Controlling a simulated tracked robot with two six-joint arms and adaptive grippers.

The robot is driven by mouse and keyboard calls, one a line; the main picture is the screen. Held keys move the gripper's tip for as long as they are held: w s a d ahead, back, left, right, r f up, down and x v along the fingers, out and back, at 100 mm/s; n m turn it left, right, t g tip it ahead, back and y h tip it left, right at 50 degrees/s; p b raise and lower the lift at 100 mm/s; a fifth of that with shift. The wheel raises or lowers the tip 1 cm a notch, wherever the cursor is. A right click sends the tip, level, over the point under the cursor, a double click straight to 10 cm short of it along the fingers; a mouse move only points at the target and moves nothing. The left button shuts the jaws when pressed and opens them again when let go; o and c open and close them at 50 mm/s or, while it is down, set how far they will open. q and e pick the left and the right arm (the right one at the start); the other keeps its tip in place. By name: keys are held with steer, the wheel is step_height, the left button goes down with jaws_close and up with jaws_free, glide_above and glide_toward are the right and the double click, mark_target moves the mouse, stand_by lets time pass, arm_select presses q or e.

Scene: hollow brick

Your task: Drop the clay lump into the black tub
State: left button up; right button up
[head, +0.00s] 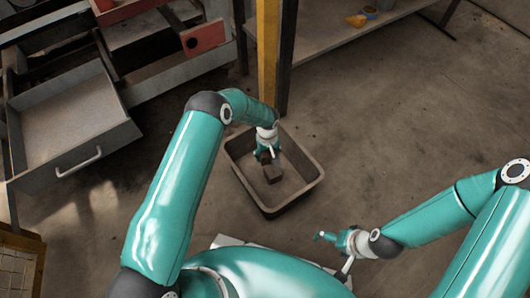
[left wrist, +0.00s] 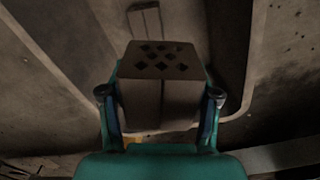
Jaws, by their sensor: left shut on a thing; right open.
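My left gripper (head: 265,152) reaches down over the black tub (head: 235,180), which stands on the floor. In the left wrist view, its two fingers (left wrist: 160,108) are shut on the sides of the clay lump (left wrist: 158,105). The lump looks like a brown hollow brick with several diamond-shaped holes in one face. Brown blocky shapes (head: 272,174) show just below this gripper within the tub's outline; I cannot tell how far above the tub floor the lump is. My right gripper (head: 328,237) is open, outside the tub at lower right, apart from it.
A smaller brown block (left wrist: 145,20) shows beyond the lump in the left wrist view. A yellow and black post (head: 268,55) stands right behind the tub. A grey open drawer (head: 75,150) juts out at left. A shelf (head: 335,30) is at the back. The floor at right is clear.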

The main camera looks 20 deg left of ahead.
arm_select(q)
steer(key=o, duration=1.3)
steer(key=shift+o, duration=0.2)
steer(key=shift+r, duration=0.1)
step_height(320, 180, up, 12)
steer(key=shift+f, duration=0.15)
